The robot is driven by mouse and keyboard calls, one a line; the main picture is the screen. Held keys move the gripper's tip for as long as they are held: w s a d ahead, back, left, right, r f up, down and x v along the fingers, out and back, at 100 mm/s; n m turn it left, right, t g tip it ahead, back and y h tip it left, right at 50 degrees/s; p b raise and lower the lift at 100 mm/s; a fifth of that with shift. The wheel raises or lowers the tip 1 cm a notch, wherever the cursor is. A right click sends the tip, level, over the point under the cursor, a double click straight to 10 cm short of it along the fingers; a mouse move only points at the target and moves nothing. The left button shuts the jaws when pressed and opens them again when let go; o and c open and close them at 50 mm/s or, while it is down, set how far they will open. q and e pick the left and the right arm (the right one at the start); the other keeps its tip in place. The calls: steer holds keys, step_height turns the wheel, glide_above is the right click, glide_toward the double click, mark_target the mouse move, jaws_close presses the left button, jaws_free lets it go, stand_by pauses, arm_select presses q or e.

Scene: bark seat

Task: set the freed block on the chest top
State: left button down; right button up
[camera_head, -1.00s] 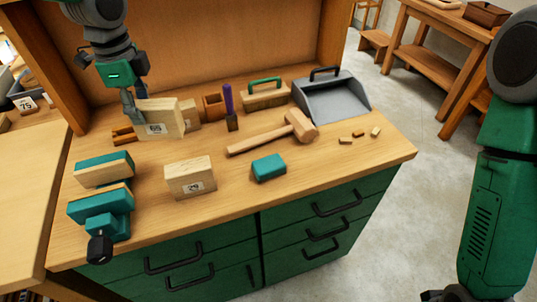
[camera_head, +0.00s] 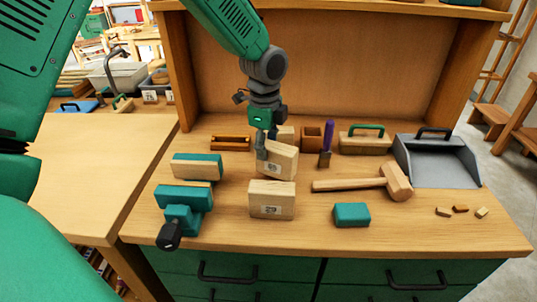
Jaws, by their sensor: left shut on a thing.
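My left gripper (camera_head: 262,145) reaches down from above and is shut on a pale wooden block (camera_head: 283,161) with a small white label. This block is slightly tilted, just behind a second labelled wooden block (camera_head: 271,199) standing on the chest top (camera_head: 310,225). The chest has green drawers (camera_head: 225,283) below. A teal vise (camera_head: 185,197) sits on the left of the top, with no block between its jaws. My right gripper is out of view.
A wooden mallet (camera_head: 395,183), a teal block (camera_head: 351,215), a grey dustpan (camera_head: 437,160) and small wood scraps (camera_head: 460,209) lie to the right. A brush (camera_head: 366,140), a purple-handled tool (camera_head: 326,145) and a small rack (camera_head: 230,142) stand behind. The front strip is mostly clear.

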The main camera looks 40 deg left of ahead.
arm_select(q)
steer(key=shift+a+f, duration=0.15)
steer(key=shift+f, duration=0.5)
steer(key=shift+a+f, duration=0.15)
steer(key=shift+f, duration=0.45)
steer(key=shift+a, duration=0.2)
steer(key=c, duration=1)
jaws_free()
steer(key=shift+d, duration=0.25)
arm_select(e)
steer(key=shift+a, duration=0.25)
arm_select(q)
steer(key=shift+d+r, duration=0.1)
steer(key=shift+r, duration=0.05)
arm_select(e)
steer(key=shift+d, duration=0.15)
arm_select(q)
steer(key=r, duration=0.7)
steer(key=r+p, duration=0.1)
steer(key=r, duration=0.3)
steer(key=shift+s+a, duration=0.15)
steer(key=shift+a, duration=0.1)
steer(key=shift+d+r, duration=0.1)
steer(key=shift+r, duration=0.35)
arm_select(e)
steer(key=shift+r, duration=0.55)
